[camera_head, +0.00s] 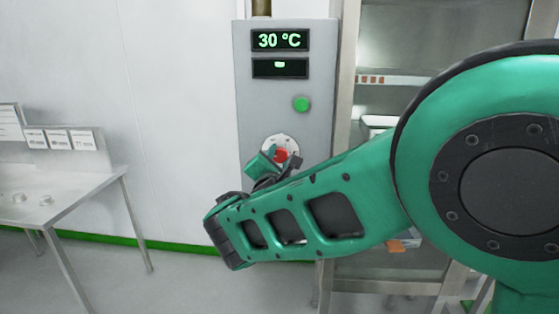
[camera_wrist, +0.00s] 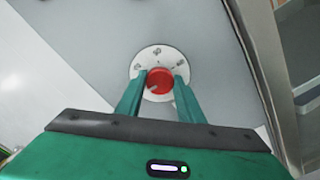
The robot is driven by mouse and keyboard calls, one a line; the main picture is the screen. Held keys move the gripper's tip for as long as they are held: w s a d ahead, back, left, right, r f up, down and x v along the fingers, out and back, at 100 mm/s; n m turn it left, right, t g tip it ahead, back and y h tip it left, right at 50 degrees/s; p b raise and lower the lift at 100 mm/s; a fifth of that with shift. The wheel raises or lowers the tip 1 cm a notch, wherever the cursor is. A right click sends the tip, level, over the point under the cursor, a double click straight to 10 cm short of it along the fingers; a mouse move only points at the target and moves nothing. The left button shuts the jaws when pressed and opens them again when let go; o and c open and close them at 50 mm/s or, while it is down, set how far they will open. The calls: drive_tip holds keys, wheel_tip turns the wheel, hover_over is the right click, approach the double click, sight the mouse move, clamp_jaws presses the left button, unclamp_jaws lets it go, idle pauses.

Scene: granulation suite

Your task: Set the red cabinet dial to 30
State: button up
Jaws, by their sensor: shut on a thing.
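The red dial (camera_wrist: 159,81) sits at the middle of a round white scale plate (camera_wrist: 153,54) on the grey cabinet (camera_head: 284,85). In the head view the dial (camera_head: 281,155) shows in part behind my gripper (camera_head: 268,166). In the wrist view the two green fingers of my gripper (camera_wrist: 160,88) stand on either side of the dial and are shut on it. The scale's marks are too small to read. The upper display (camera_head: 280,40) reads 30 °C. The lower display (camera_head: 280,68) shows a small green mark.
A green button (camera_head: 301,104) sits on the cabinet above the dial. A metal-framed glazed unit (camera_head: 374,100) stands close on the cabinet's right. A steel table (camera_head: 62,195) with small items stands at the left. Open floor lies between table and cabinet.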

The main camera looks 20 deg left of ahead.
drive_tip(key=shift+f, duration=0.4)
drive_tip(key=o, duration=1.1)
drive_tip(key=shift+c, duration=0.2)
drive_tip(key=shift+r, duration=0.2)
drive_tip(key=v, duration=1)
drive_tip(key=shift+s, duration=0.35)
